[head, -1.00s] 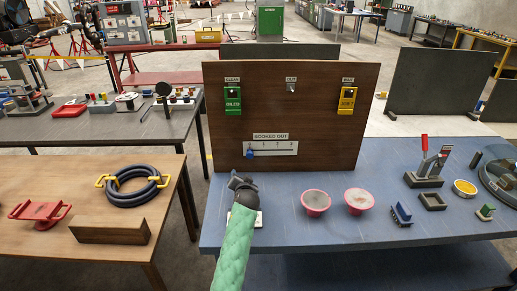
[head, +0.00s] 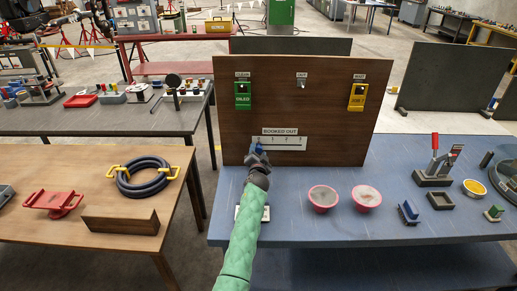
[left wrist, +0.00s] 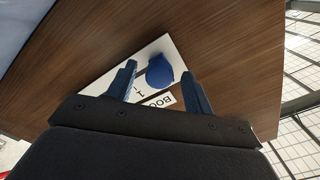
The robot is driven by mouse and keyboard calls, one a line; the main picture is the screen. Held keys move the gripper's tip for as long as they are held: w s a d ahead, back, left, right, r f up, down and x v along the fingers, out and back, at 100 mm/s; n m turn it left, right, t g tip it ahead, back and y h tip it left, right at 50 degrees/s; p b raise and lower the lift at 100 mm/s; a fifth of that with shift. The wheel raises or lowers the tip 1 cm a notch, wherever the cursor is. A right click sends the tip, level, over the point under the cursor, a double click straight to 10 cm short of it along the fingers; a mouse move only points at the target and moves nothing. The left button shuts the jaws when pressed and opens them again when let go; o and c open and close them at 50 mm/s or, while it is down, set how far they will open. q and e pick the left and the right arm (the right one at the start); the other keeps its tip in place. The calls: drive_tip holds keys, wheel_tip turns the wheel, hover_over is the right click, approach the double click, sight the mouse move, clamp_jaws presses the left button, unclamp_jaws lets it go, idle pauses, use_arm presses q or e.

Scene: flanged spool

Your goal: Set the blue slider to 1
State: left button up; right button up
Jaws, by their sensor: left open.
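The blue slider (left wrist: 159,72) is a round knob on a white scale plate labelled BOOKED OUT (head: 288,143), fixed low on the upright brown board (head: 320,110). The knob is at the plate's left end. My left gripper (head: 257,153) is in front of that end and partly hides the knob in the head view. In the left wrist view the open fingers (left wrist: 160,82) stand on either side of the knob, with gaps visible between. I cannot tell whether they touch it. My right gripper is not in view.
A green tag (head: 242,95) and a yellow tag (head: 357,97) hang higher on the board. Two pink bowls (head: 323,197) and a red-handled clamp (head: 434,165) stand on the blue table (head: 300,225). The table's left front is partly covered by my arm.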

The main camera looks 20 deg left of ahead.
use_arm(q)
drive_tip(key=shift+w+a, duration=0.2)
drive_tip(key=shift+w, duration=0.65)
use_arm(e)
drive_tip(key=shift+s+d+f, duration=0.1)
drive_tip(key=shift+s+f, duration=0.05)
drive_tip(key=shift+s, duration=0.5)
